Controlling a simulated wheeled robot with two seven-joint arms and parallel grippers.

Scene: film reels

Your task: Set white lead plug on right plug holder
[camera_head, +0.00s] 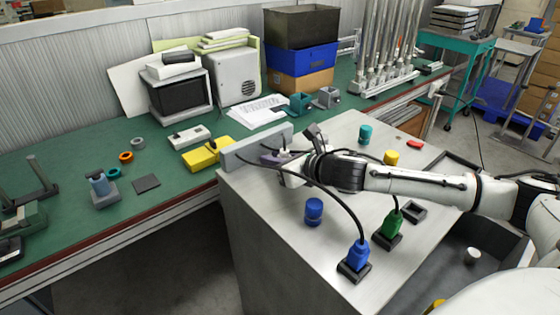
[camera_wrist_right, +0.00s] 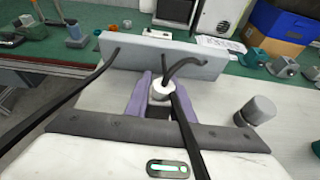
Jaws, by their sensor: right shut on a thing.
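My right gripper (camera_head: 272,158) is low beside the long grey block at the far left edge of the pale worktop. In the right wrist view its purple fingers (camera_wrist_right: 162,94) are shut around a white plug (camera_wrist_right: 163,88) with a dark lead. The plug is hard to make out in the head view. A black square holder (camera_head: 413,212) stands empty on the worktop. To its lower left, a green plug (camera_head: 391,222) sits in one holder and a blue plug (camera_head: 358,253) in the nearest one. My left gripper is not in view.
The grey block (camera_head: 257,148) has black leads at it. Blue (camera_head: 314,211), teal (camera_head: 365,134) and yellow (camera_head: 391,158) cylinders stand on the worktop. Black leads arch over the worktop to the blue and green plugs. A dark bin (camera_head: 468,265) lies to the right.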

